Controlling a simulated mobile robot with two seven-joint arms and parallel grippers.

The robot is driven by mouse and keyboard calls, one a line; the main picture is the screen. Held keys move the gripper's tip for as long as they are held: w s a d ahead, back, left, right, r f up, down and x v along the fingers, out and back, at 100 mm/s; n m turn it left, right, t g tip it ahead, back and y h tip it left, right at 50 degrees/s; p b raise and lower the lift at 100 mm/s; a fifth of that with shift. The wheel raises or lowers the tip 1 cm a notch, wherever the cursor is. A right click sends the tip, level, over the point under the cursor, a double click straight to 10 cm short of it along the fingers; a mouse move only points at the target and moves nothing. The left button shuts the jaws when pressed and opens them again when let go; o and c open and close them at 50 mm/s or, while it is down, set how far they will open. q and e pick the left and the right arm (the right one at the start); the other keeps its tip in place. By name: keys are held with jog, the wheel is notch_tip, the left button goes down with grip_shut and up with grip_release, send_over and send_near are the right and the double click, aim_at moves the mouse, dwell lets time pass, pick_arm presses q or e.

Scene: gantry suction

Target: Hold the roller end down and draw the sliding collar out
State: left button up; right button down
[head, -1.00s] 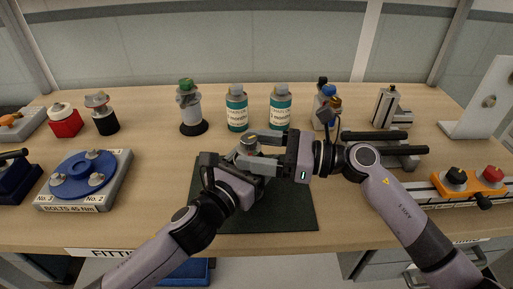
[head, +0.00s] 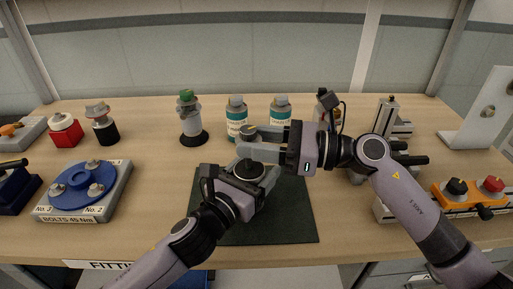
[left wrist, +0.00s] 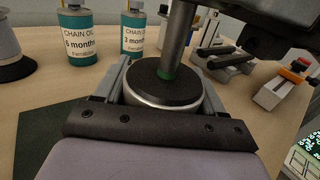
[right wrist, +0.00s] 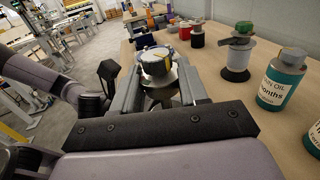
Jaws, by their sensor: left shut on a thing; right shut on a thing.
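The roller end is a round part with a black top face (left wrist: 160,88) and a silver rim, standing over the dark mat. My left gripper (head: 256,175) is shut around its rim; the roller end also shows in the head view (head: 250,170). A grey metal post (left wrist: 178,40) rises from the black face, with a green ring at its foot. My right gripper (head: 250,145) is above the left one, shut on the silver collar (right wrist: 155,64), which has a yellow mark on top. The collar also shows in the head view (head: 248,131). My fingers hide its lower part.
The dark mat (head: 290,225) lies under both grippers. Two teal chain oil bottles (head: 280,109) and a green-topped jar (head: 190,118) stand behind. A blue bolt plate (head: 82,182) is at left. Metal fixtures and an orange block (head: 462,197) are at right.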

pick_arm(q)
jog(key=shift+f, duration=0.2)
pick_arm(e)
jog(key=shift+r, duration=0.4)
jog(key=c, duration=0.9)
grip_release()
jog(key=o, duration=0.3)
jog(key=shift+f, duration=0.15)
jog(key=v, duration=1.2)
pick_arm(q)
jog(key=o, duration=1.8)
jog(key=shift+r, duration=0.1)
